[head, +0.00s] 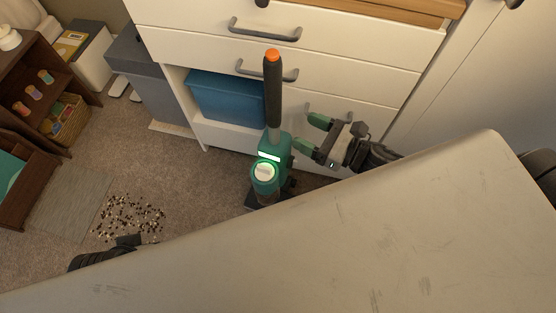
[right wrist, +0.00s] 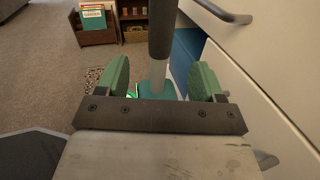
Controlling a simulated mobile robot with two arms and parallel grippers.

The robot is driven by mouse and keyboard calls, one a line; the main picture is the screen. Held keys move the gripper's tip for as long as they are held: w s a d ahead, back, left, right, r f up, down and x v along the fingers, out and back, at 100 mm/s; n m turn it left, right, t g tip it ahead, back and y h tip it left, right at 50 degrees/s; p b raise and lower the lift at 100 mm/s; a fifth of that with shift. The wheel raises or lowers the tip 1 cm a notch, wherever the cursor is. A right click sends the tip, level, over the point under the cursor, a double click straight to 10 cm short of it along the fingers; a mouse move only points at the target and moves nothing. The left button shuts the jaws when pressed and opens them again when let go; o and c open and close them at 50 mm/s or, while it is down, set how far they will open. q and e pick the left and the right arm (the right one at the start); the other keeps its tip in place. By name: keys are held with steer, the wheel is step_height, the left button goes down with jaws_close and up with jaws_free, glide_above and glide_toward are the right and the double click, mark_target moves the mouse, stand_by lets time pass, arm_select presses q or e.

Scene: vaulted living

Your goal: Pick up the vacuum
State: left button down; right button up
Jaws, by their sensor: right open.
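The vacuum (head: 268,170) is an upright green stick cleaner with a dark grip and an orange tip. It stands on the carpet in front of the white drawer unit. My right gripper (head: 305,131) is open just right of its shaft, with its green fingers pointing at it. In the right wrist view, the vacuum's dark grip and grey shaft (right wrist: 159,45) appear between the two open fingers, with the green body below; I cannot tell whether the shaft is inside the jaws. Part of my left arm shows low at the left; its gripper (head: 130,240) is mostly hidden and its jaws are unclear.
The white drawer unit (head: 330,60) with grey handles stands close behind the vacuum. A blue bin (head: 225,97) sits in its open lower bay. Dark and pale crumbs (head: 130,216) lie on the carpet to the left. A brown shelf (head: 30,75) stands at the far left.

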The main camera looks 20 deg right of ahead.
mark_target(280, 119)
steer(key=x, duration=0.5)
steer(key=shift+a+r, duration=0.1)
steer(key=shift+x, duration=2.85)
steer(key=shift+c, duration=0.2)
steer(key=c, duration=0.9)
steer(key=shift+w+r, duration=0.1)
steer(key=shift+c, duration=0.4)
